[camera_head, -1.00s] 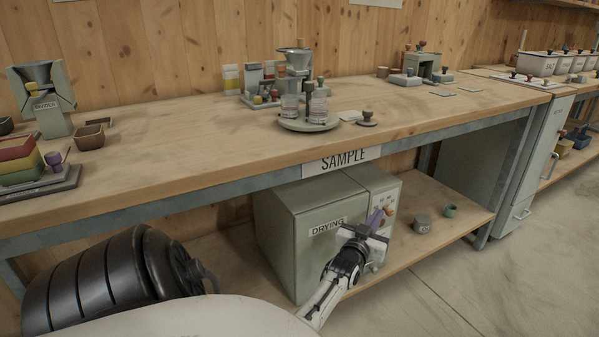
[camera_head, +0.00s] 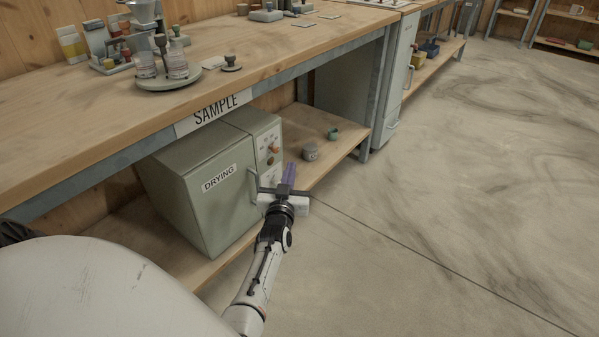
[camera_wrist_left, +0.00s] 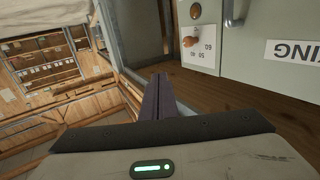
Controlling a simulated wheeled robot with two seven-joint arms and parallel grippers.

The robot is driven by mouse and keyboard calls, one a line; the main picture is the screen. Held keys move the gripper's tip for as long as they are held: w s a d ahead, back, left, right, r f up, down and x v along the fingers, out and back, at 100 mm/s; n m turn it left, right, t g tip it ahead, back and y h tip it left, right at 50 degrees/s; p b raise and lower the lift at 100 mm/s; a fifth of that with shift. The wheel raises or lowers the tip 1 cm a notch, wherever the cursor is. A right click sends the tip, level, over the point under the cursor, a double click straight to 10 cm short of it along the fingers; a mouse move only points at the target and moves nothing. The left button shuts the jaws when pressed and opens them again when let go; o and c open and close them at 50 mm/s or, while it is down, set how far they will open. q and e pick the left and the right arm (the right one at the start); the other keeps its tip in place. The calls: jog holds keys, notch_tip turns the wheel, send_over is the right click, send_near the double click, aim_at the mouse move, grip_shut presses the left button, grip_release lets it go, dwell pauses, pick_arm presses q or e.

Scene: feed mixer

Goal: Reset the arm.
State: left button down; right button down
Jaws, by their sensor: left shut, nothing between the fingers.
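My left arm reaches in at the lower middle of the head view. Its gripper (camera_head: 289,172) has purple fingers and is shut and empty. It is in front of the right side of the grey-green drying oven (camera_head: 200,195), near the oven's handle and knob panel (camera_head: 268,150); I cannot tell whether it touches. In the left wrist view the shut fingers (camera_wrist_left: 155,95) point away, with the oven's panel (camera_wrist_left: 198,35) at upper right. My right gripper is not in view.
The workbench (camera_head: 110,115) with the SAMPLE label stands above the oven. On the lower shelf (camera_head: 340,150) are a grey pot (camera_head: 310,152) and a green cup (camera_head: 333,134). A round tray (camera_head: 168,82) with bottles stands on the bench. Open floor (camera_head: 450,180) lies to the right.

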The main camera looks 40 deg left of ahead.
pick_arm(q)
jog(key=shift+w+d, duration=0.1)
jog(key=shift+d, duration=1.7)
